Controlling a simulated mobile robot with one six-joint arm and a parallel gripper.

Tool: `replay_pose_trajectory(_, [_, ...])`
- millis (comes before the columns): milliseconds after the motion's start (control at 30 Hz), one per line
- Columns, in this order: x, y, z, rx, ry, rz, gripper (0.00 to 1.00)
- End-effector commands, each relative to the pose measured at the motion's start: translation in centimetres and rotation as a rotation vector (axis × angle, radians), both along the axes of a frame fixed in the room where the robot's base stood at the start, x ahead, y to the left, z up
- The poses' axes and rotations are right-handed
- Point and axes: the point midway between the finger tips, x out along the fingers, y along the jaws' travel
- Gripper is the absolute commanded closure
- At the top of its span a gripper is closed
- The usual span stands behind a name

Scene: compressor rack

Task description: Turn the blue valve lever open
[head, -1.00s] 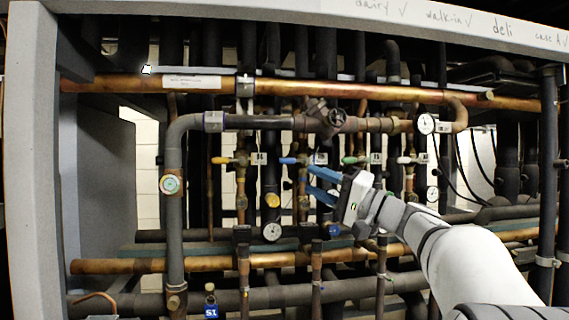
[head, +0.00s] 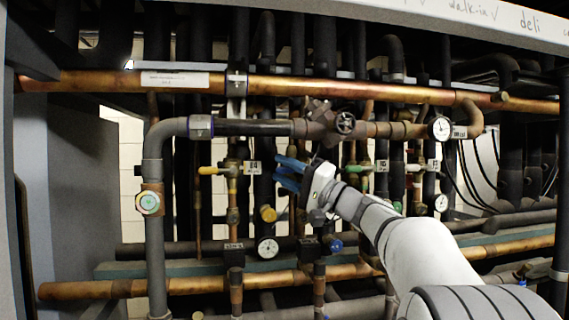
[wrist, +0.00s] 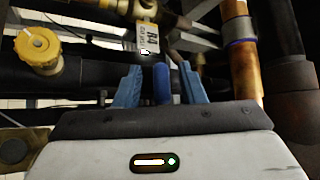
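The blue valve lever (wrist: 162,85) shows in the wrist view between the two blue fingers of my gripper (wrist: 161,82). A small gap shows on each side of it, so the gripper is open around the lever and not closed on it. In the head view my gripper (head: 281,171) reaches in from the right at the row of valves. There the fingers and the lever are both blue and overlap, so I cannot separate the lever. The valve body behind the gripper is mostly hidden.
A yellow lever (head: 212,170) is to the left and a green lever (head: 359,168) to the right. A yellow cap (wrist: 38,50) and a hanging tag (wrist: 148,38) are close by in the wrist view. A copper pipe (wrist: 241,60) runs just right of the fingers.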

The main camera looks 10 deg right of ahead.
Motion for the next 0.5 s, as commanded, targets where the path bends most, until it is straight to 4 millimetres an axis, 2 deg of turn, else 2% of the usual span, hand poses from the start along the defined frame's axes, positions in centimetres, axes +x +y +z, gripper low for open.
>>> replay_pose_trajectory(367, [0.45, 0.48, 0.3, 0.0, 0.0, -0.002, 0.64])
replay_pose_trajectory(500, [0.44, 0.44, 0.3, 0.0, 0.0, -0.002, 0.75])
